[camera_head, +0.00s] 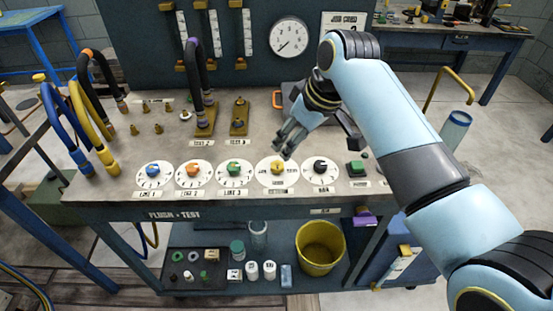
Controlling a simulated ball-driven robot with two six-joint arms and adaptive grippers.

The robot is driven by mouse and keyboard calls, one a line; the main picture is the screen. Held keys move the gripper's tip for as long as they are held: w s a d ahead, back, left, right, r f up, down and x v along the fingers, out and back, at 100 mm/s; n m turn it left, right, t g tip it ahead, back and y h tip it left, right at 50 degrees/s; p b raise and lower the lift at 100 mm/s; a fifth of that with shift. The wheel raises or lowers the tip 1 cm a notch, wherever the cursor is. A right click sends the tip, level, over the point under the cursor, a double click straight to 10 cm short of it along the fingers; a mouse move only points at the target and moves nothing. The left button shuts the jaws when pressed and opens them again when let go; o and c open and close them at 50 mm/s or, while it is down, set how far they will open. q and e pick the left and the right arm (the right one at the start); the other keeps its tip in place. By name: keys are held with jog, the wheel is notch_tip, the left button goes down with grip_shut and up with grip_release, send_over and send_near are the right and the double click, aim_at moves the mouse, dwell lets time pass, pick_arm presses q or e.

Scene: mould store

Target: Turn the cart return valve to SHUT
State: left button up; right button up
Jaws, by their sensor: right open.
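A row of round white dials with coloured knobs lies along the front of the grey bench top. The yellow knob (278,167) sits on the fourth dial from the left; its label is too small to read surely, so I cannot confirm it is the cart return valve or read its setting. My right gripper (285,146) reaches in from the right, open and empty, with its fingers pointing down just behind and above the yellow knob. It appears apart from the knob. My left gripper is out of view.
Blue (152,169), orange (193,169), green (233,167) and black (320,166) knobs flank the yellow one. A green button (356,168) is at the right. Brass fittings (239,117) and curved hoses (92,112) stand behind and left. A yellow bucket (320,249) is on the lower shelf.

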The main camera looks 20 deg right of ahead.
aim_at(278, 165)
jog(key=b+x, duration=0.1)
jog(key=x, duration=0.9)
jog(key=shift+w+f, duration=0.1)
jog(key=shift+f, duration=0.25)
grip_shut()
